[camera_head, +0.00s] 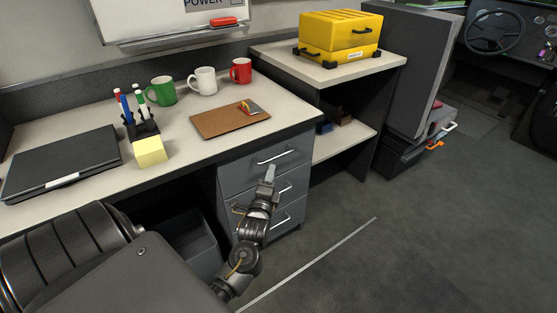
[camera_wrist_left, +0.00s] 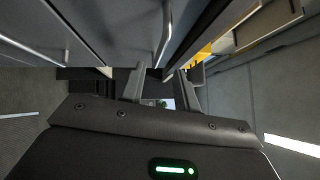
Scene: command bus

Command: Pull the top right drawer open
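The top right drawer (camera_head: 258,168) is the uppermost of three grey drawers under the right end of the desk, and it looks closed. Its silver bar handle (camera_head: 276,156) runs across its front. My left gripper (camera_head: 270,172) is in front of the drawer, just below the handle in the head view. In the left wrist view the two fingers of the gripper (camera_wrist_left: 162,74) are apart, with nothing held. The handle (camera_wrist_left: 165,32) shows there just beyond the gap between the fingertips; I cannot tell whether they touch it. My right gripper is not in view.
Lower drawer handles (camera_head: 285,187) sit close below the gripper. The desk top (camera_head: 200,153) overhangs the drawers and carries a brown clipboard (camera_head: 225,121), mugs and a laptop (camera_head: 62,163). A shelf unit with a yellow case (camera_head: 340,32) stands to the right. The floor (camera_head: 400,230) in front is clear.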

